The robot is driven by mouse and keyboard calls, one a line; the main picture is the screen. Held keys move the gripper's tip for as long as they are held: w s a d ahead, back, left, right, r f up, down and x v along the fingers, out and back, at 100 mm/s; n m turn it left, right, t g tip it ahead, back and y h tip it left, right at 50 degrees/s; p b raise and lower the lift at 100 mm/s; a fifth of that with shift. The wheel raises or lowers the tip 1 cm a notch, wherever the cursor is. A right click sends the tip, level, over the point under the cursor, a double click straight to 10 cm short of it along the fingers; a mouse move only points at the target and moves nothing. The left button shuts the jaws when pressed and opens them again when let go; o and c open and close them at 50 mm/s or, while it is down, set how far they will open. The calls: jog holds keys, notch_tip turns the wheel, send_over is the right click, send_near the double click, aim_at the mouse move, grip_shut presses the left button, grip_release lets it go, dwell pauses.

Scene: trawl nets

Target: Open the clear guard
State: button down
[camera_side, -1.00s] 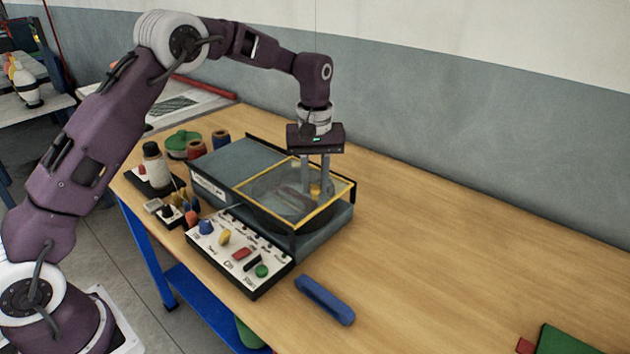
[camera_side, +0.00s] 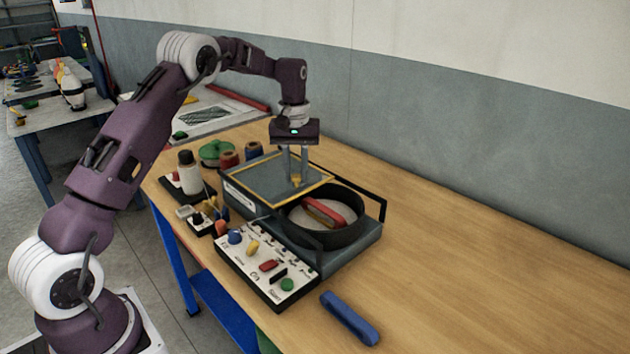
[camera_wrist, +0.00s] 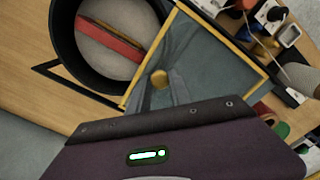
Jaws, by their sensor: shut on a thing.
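The clear guard (camera_side: 262,178) is a see-through panel with a yellow frame. In the side view it lies over the left, flat-topped part of the grey machine (camera_side: 358,250). The round black drum (camera_side: 318,228) to its right is uncovered, with a red piece (camera_side: 324,212) inside. My gripper (camera_side: 295,181) points down and is shut on the guard's yellow knob, near the guard's right edge. The guard also shows in the wrist view (camera_wrist: 205,60), with the yellow knob (camera_wrist: 159,78) at my fingertips. The fingers partly hide the knob in the side view.
A control panel (camera_side: 262,262) with coloured knobs and buttons is at the machine's front. A blue bar (camera_side: 350,318) lies on the table to its right. A bottle (camera_side: 189,172) and spools stand at the left. The table's right side is clear.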

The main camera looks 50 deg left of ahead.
jog(key=shift+a, duration=1.5)
jog(key=c, duration=1.2)
grip_release()
jog(key=shift+o, duration=0.2)
jog(key=shift+r, duration=0.15)
notch_tip(320, 180, up, 7)
